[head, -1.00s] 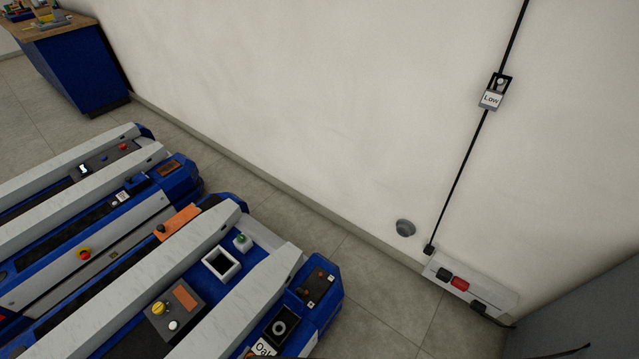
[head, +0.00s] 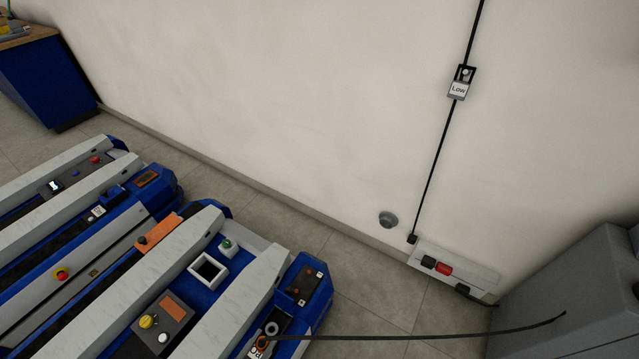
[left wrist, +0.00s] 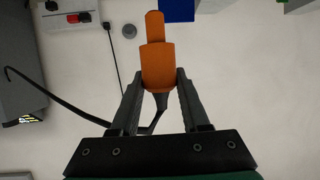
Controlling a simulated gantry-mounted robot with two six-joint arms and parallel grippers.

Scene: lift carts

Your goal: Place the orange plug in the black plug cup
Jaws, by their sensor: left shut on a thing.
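The orange plug (left wrist: 157,62) is between the two dark fingers of my left gripper (left wrist: 160,82) in the left wrist view. The gripper is shut on it, and the plug's narrower end points away from the gripper. A black cable trails from its back end. In the head view, a small orange part (head: 262,338) shows at the bottom edge, beside a dark round ring-shaped cup (head: 271,328) on the near end of a blue cart. The plug looks outside the cup; the exact gap is unclear. My right gripper is not in view.
Blue lift carts with pale rails (head: 165,265) fill the lower left. A black cable (head: 430,337) runs right to a grey cabinet (head: 570,290). A power strip (head: 455,271) is by the wall. The floor between carts and wall is clear.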

